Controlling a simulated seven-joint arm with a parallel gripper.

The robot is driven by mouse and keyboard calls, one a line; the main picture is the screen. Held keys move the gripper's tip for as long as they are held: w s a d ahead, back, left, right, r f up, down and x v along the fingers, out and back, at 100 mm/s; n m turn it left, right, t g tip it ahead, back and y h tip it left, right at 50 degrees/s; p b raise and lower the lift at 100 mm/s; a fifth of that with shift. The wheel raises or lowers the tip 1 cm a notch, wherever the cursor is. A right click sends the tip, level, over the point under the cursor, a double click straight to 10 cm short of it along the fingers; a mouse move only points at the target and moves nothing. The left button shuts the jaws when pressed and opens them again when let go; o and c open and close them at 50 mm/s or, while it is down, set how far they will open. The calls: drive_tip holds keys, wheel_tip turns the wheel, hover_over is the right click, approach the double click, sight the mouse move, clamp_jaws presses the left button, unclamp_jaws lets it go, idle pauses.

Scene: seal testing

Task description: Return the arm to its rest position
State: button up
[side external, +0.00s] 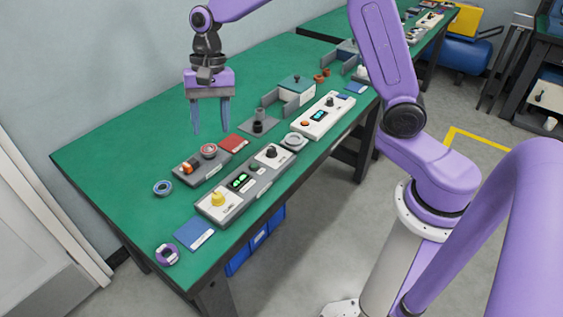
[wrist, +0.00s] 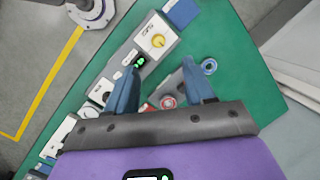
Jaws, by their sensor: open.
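My gripper (side external: 211,116) hangs from my purple arm above the green workbench, with its blue fingers pointing down. The fingers are apart with nothing between them, and the gripper touches nothing that I can see. It is above and behind a grey block (side external: 203,164) that bears an orange part and a red round part. In the wrist view the two blue fingers of my gripper (wrist: 162,90) are spread, with the green bench top and the grey block (wrist: 172,90) below them.
A grey control panel (side external: 245,183) with a yellow knob lies near the front edge. A white device (side external: 320,115), a grey-green box (side external: 296,90), a blue ring (side external: 162,188) and a blue card (side external: 194,233) also lie on the bench (side external: 115,165). The bench's back left is bare.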

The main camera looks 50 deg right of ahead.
drive_tip(key=s+d+n, duration=0.3)
drive_tip(key=s+n, duration=0.3)
drive_tip(key=s, duration=0.3)
drive_tip(key=s+d+n+h, duration=0.1)
drive_tip(key=s+d+n, duration=0.2)
drive_tip(key=s+n, duration=0.4)
drive_tip(key=s+d+n+t+h, duration=0.1)
drive_tip(key=s+d+n, duration=0.3)
drive_tip(key=s, duration=0.9)
drive_tip(key=n, duration=0.2)
drive_tip(key=shift+n, duration=0.3)
idle(0.4)
drive_tip(key=o, duration=0.5)
